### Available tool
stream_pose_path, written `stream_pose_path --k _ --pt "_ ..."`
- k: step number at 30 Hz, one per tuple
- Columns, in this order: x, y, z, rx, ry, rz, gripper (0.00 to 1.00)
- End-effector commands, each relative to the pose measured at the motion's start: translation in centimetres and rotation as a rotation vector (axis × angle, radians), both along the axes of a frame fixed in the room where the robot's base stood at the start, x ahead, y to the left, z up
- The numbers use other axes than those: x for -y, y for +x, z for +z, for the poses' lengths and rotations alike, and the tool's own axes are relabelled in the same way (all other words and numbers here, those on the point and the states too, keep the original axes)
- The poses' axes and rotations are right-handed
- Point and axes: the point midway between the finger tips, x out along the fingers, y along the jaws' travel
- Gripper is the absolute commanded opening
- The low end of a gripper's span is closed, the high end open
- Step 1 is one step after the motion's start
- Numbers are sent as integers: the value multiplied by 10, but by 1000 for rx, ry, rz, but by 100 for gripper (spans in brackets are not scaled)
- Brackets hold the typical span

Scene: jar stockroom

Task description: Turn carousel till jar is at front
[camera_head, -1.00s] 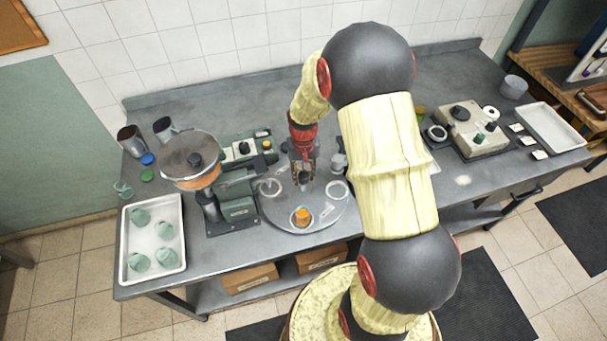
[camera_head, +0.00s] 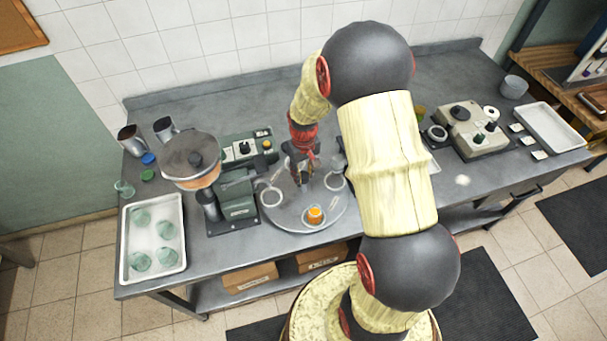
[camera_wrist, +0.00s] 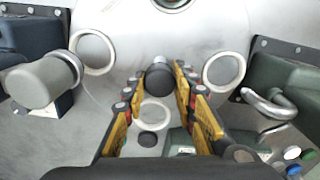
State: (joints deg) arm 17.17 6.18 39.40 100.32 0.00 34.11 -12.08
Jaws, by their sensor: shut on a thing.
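The carousel (camera_head: 287,214) is a round grey disc on the bench with pale ring seats on it. It also shows in the wrist view (camera_wrist: 150,38). A small jar with orange contents (camera_head: 315,215) sits near the disc's front edge, slightly right of its middle. In the wrist view only a sliver of a ringed round thing shows at the top edge. My gripper (camera_head: 302,180) is over the disc's middle. In the wrist view its yellow fingers (camera_wrist: 160,78) are shut on a dark round knob (camera_wrist: 158,82). The fingers partly hide the knob's sides.
A green-grey machine with a round pan (camera_head: 194,160) stands close at the disc's left. A white tray (camera_head: 130,275) of greenish jars lies at the far left. A beige device (camera_head: 466,128) and an empty white tray (camera_head: 551,128) are at the right. My arm hides some bench.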

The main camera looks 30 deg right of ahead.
Motion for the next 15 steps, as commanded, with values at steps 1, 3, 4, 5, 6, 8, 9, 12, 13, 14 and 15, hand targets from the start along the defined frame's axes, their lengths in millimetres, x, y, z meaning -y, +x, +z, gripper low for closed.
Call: stream_pose_path --k 1,3,4,5,6,8,9,12,13,14,15 --pt "0 1 0 2 0 3 0" --pt "0 1 0 2 0 5 0" --pt "0 1 0 2 0 6 0" --pt "0 1 0 2 0 6 0" --pt "0 1 0 2 0 6 0" --pt "0 1 0 2 0 6 0" --pt "0 1 0 2 0 6 0" --pt "0 1 0 2 0 6 0" --pt "0 1 0 2 0 6 0" --pt "0 1 0 2 0 6 28" --pt "0 1 0 2 0 6 30"
